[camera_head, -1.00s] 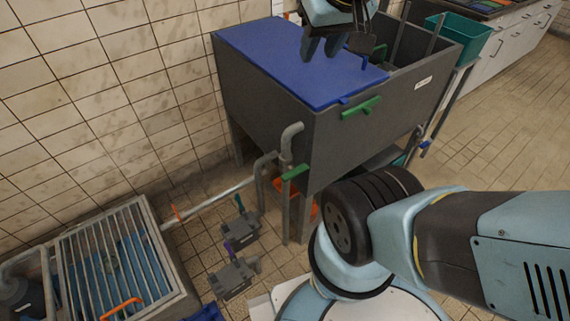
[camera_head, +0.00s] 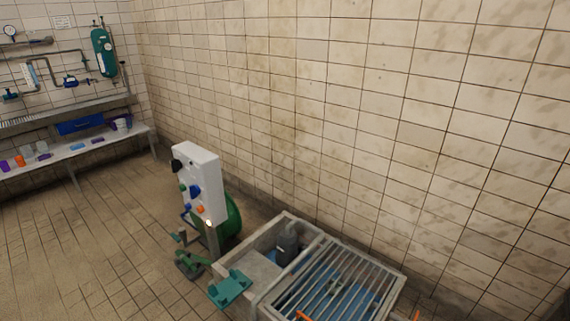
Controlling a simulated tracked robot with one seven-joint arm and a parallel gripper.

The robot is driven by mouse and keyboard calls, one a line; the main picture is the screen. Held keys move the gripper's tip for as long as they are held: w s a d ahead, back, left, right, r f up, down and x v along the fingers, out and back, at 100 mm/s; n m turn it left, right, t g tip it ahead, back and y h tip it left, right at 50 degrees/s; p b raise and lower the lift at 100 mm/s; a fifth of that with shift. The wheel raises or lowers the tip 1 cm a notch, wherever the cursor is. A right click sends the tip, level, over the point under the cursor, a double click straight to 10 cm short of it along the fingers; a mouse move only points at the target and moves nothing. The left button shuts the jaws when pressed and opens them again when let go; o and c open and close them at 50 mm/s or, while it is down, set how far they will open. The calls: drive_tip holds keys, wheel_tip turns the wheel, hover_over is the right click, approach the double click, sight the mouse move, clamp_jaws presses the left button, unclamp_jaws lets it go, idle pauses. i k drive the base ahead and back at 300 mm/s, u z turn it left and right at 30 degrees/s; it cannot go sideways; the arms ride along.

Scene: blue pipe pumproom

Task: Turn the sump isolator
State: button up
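A white control panel (camera_head: 207,170) stands upright beside the sump pit. A black knob (camera_head: 176,165) sits high on its face, with a blue knob (camera_head: 195,191), small green parts and an orange part (camera_head: 200,209) lower down. I cannot tell from this view which one is the sump isolator, or its setting. The sump pit (camera_head: 252,303) has a pale rim and a metal grating (camera_head: 352,275) over blue water. A dark grey pump (camera_head: 288,243) stands in its open part. My gripper and arm are out of view.
A green round body (camera_head: 230,216) stands behind the panel. A green-handled fitting (camera_head: 192,264) and a teal piece (camera_head: 230,288) are near its foot. A shelf bench (camera_head: 75,160) with small items stands at far left. The tiled floor (camera_head: 85,245) between is clear.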

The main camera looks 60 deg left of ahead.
sight(176, 165)
drive_tip(key=z, duration=0.05)
drive_tip(key=i, duration=0.15)
drive_tip(key=u, duration=2.75)
drive_tip(key=k, duration=0.8)
drive_tip(key=u, duration=0.2)
drive_tip(key=i, duration=0.8)
drive_tip(key=z, duration=0.1)
